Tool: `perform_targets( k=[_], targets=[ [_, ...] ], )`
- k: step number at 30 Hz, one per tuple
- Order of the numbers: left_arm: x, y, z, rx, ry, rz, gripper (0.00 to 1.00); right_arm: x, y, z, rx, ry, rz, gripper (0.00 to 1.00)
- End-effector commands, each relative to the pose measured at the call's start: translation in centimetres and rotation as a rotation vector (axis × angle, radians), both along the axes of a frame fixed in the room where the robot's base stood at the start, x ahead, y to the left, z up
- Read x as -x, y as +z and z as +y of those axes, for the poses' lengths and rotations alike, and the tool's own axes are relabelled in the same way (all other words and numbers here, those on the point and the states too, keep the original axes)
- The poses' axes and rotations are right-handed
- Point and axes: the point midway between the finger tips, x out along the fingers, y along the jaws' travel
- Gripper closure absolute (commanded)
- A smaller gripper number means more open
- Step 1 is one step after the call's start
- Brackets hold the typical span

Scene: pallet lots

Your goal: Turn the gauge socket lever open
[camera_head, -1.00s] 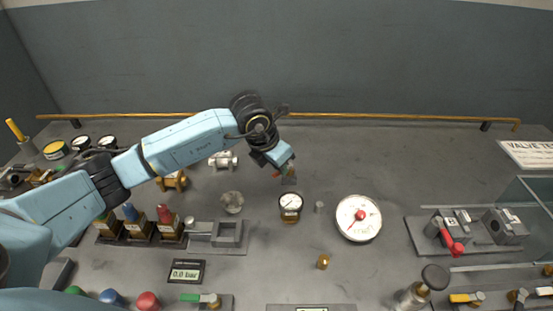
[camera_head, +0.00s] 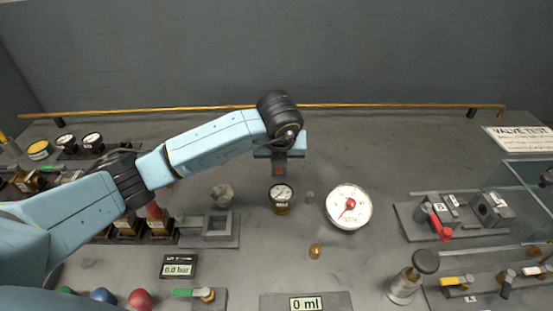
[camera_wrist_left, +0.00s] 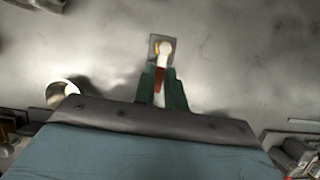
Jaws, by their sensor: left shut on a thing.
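My right gripper is in neither view.
A large white dial (camera_head: 349,207) with a red pointer lies right of the small gauge. A grey block with a square opening (camera_head: 217,228) is at left. A display (camera_head: 179,266) reads 0.0 bar. A yellow pipe (camera_head: 180,108) runs along the back.

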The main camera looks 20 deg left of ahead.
Motion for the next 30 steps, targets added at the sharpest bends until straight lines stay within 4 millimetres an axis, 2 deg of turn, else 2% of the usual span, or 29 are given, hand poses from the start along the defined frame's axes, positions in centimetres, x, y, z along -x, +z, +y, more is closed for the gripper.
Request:
perform_targets(
  k=[20,21,25,30],
  targets=[
    [-0.1,0.04,-0.23,0.001,0.056,-0.001,1.0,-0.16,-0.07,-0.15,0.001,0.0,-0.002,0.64],
    [-0.11,0.04,-0.23,0.001,0.056,-0.001,0.83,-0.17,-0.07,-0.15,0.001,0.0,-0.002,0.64],
    [-0.09,0.03,-0.22,0.001,0.055,0.0,0.66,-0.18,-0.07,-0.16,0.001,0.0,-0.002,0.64],
    [-0.1,0.01,-0.21,0.0,0.054,0.0,0.66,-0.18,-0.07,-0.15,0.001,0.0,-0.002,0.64]
  ],
)
